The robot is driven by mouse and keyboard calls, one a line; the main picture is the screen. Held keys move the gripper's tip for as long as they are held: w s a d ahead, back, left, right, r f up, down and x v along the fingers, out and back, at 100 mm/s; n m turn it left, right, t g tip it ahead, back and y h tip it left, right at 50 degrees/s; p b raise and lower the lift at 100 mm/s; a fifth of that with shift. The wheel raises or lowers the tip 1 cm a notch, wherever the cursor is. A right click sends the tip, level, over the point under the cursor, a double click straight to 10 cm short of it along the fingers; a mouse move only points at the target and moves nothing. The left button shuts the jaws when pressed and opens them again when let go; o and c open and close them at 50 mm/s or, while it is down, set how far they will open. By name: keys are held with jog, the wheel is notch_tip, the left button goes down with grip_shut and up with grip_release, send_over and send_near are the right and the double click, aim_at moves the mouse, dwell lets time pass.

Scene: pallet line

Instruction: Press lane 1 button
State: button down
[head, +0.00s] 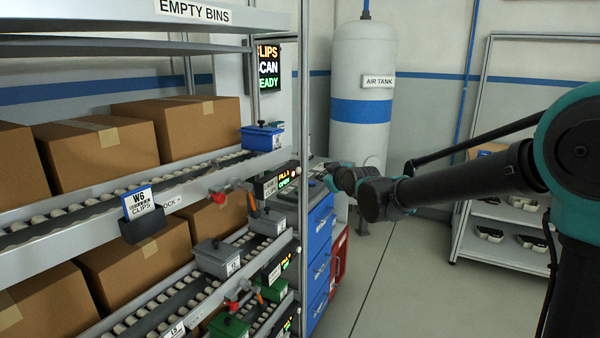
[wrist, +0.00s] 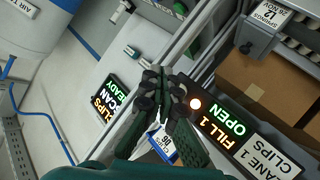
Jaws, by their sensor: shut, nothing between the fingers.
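The lane 1 panel shows in the wrist view with a lit "FILL 1 OPEN" display (wrist: 222,128) and a white "LANE 1 CLIPS" label (wrist: 264,158). A small round glowing light, which looks like the button (wrist: 195,103), sits at the display's end. My gripper (wrist: 163,82) is shut and empty, with its fingertips just beside this light in the picture; I cannot tell whether they touch anything. In the head view, my gripper (head: 343,178) is right of the rack, near the lane 1 display (head: 288,178); its fingertips are hard to make out.
The roller rack (head: 75,237) with cardboard boxes (head: 190,125) and grey bins (head: 217,257) fills the left. A W6 clips card (head: 138,203) stands in a holder on it. A blue drawer unit (head: 320,245) and air tank (head: 362,90) stand behind.

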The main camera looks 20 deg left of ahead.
jog(key=shift+w+a, duration=0.2)
jog(key=shift+a, duration=2.25)
jog(key=shift+a, duration=0.1)
jog(key=shift+a, duration=0.35)
jog(key=shift+a, duration=0.4)
dwell(0.5)
jog(key=shift+d, duration=0.85)
jog(key=shift+s+d, duration=0.2)
jog(key=shift+d, duration=2.3)
